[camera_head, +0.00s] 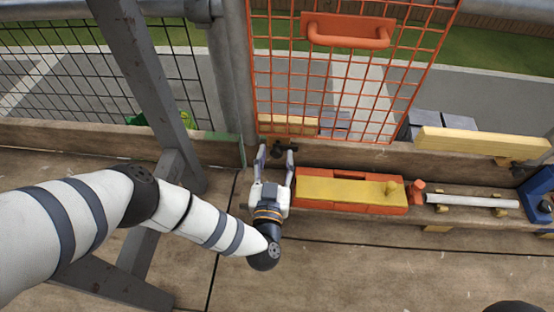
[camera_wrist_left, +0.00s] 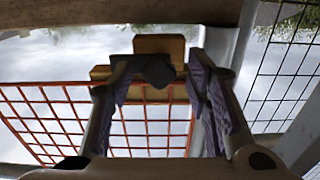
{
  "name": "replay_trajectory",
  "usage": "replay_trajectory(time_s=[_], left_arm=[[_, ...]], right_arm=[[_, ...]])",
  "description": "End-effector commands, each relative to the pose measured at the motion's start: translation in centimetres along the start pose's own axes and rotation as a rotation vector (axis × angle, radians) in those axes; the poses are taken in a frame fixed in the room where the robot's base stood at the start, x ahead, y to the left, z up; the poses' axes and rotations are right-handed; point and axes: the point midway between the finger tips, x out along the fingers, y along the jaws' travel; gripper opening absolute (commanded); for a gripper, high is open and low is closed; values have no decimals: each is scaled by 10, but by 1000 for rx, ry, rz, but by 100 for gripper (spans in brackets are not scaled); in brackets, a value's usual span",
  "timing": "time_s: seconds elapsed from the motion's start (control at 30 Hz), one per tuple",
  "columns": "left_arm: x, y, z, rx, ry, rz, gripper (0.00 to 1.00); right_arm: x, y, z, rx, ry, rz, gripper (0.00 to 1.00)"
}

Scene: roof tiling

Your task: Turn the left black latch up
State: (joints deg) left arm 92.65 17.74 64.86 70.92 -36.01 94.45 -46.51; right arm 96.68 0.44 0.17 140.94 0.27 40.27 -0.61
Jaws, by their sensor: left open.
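The left black latch (camera_head: 284,149) is a small dark piece at the lower left corner of the orange mesh gate (camera_head: 345,60). My left gripper (camera_head: 276,150) is open, with its fingertips reaching toward the latch from the front. In the left wrist view the dark latch (camera_wrist_left: 158,70) shows between the two spread fingers of the left gripper (camera_wrist_left: 163,82), in front of a yellow wooden piece (camera_wrist_left: 165,46). Whether a finger touches it I cannot tell. The latch's exact angle is hard to make out. My right gripper is out of view.
An orange box with a yellow top (camera_head: 340,188) lies on the planks just right of my left gripper. A white tube (camera_head: 470,201) and a blue piece (camera_head: 540,197) lie further right. A grey post (camera_head: 150,80) slants at the left.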

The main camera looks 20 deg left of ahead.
Motion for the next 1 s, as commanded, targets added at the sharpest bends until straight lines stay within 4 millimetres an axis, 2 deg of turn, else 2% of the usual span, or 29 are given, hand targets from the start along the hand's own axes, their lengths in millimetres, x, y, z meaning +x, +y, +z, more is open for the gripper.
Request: replay_trajectory(time_s=[0.27,0.3,0.47,0.5,0.77,1.0], left_arm=[[4,0,0,1,-1,1,44],[4,0,0,1,-1,1,40],[4,0,0,0,-1,1,3],[4,0,0,0,-1,1,0],[4,0,0,-15,-1,0,0],[4,0,-2,-124,1,1,0]], right_arm=[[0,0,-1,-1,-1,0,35],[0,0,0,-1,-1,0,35],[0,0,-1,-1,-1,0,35],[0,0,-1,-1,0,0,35],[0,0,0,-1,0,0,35],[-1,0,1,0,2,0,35]])
